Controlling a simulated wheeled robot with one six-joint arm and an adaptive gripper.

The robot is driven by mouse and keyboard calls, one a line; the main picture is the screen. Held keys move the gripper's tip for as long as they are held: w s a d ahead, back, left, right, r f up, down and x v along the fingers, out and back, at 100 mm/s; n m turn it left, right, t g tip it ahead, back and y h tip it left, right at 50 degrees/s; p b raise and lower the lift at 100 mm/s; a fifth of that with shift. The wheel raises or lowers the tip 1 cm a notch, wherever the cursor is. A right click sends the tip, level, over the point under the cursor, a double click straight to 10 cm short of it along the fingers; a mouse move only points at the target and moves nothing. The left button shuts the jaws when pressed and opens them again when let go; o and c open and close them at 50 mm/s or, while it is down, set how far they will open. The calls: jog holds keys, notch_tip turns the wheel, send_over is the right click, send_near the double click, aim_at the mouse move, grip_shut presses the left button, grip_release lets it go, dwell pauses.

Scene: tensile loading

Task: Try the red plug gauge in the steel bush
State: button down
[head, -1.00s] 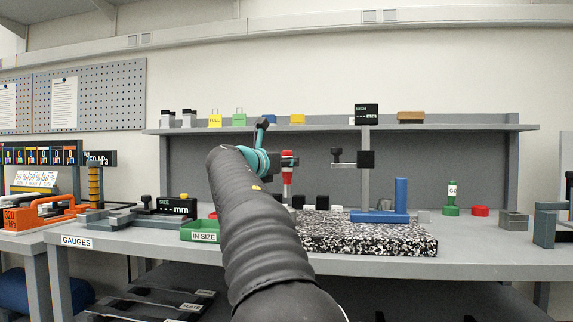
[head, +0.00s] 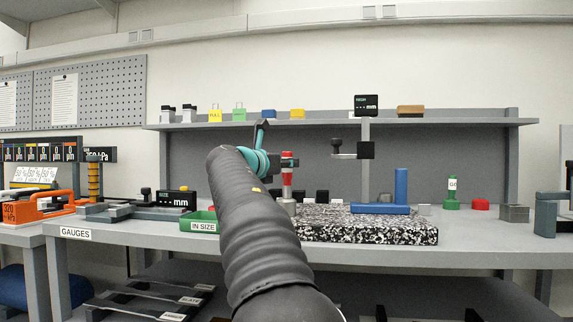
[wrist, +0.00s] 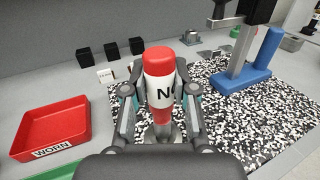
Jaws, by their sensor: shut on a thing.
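The red plug gauge (head: 287,180) is upright, with a white band. In the wrist view the gauge (wrist: 159,62) shows a red rounded top and a partly visible black "N" on its label. My gripper (wrist: 160,100) is shut on it, with a finger on each side. A steel part, apparently the bush (wrist: 162,133), shows low under the gauge between the fingers. In the head view the grey steel (head: 288,207) stands below the gauge at the left end of the speckled plate. I cannot tell whether the gauge's pin is inside the bush or just above it.
A speckled granite plate (head: 370,235) carries a blue L-shaped block (head: 401,188) and a grey stand. A red tray marked WORN (wrist: 52,128) lies left in the wrist view. A green IN SIZE tray (head: 197,226) and a green gauge (head: 452,192) are on the bench.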

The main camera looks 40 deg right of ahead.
jog(key=shift+s+a, duration=0.1)
jog(key=shift+a, duration=0.15)
dwell(0.8)
jog(key=shift+f, duration=0.45)
dwell(1.5)
jog(key=shift+r, duration=0.2)
jog(key=shift+r+p, duration=2.5)
jog(key=shift+p, duration=0.35)
